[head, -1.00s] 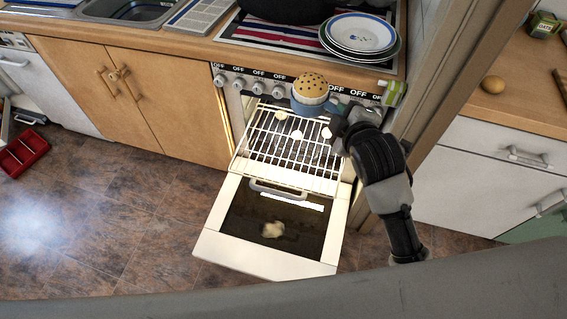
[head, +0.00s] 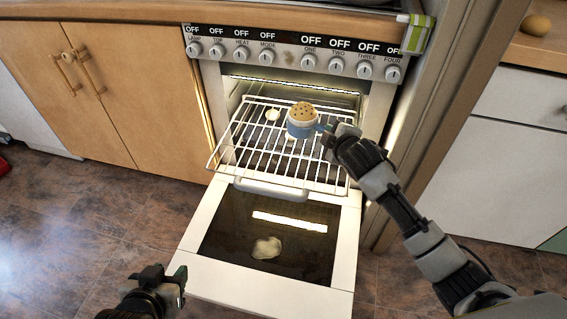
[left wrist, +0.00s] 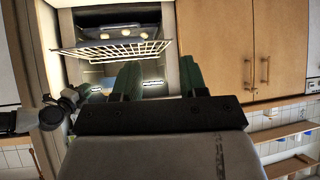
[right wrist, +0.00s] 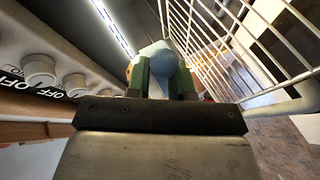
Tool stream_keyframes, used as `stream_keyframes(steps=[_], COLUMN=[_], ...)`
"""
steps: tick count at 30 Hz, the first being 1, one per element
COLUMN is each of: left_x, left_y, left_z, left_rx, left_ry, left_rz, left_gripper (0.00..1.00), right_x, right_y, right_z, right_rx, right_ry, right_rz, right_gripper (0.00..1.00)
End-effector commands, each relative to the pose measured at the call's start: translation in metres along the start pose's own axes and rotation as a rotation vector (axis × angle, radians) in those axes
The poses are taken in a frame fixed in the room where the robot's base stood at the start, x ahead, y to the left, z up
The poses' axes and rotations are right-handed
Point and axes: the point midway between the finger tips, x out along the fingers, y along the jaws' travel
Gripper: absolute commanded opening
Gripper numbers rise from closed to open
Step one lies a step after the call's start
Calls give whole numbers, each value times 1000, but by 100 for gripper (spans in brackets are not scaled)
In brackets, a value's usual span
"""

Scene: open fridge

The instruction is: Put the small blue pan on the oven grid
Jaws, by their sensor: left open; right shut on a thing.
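The small blue pan (head: 299,131) holds a round golden-brown, dotted food (head: 304,112) that looks like a muffin. The pan is upright over the back right half of the white wire oven grid (head: 252,152). I cannot tell whether it touches the wires. My right gripper (head: 328,129) is shut on the pan's handle, at the pan's right side. In the right wrist view the pan (right wrist: 155,52) is partly hidden behind the fingers, with the grid (right wrist: 240,45) beside it. My left gripper (head: 176,278) is open and empty, low at the left, in front of the oven door.
The oven door (head: 210,225) is folded down, with a pale blob (head: 266,247) on its glass. Small pale round pieces (head: 272,114) show at the grid's back left. Control knobs (head: 308,62) line the front above the opening. A wooden cabinet (head: 150,100) stands left.

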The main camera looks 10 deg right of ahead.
Motion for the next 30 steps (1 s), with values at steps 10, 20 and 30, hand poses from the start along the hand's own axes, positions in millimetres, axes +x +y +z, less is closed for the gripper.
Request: stream_keyframes(steps=[10,20,30], left_x=[1,-11,-30], left_y=[7,14,20], left_z=[-43,-84,-112], left_rx=[2,0,-6], left_ry=[310,614,903], left_rz=[18,36,54], left_gripper=[43,43,43], right_x=[18,29,40], right_y=[-32,-53,-79], right_z=[18,29,40], right_rx=[3,2,2], right_ry=[-2,0,-1], right_rz=[2,4,2], right_gripper=[0,0,0])
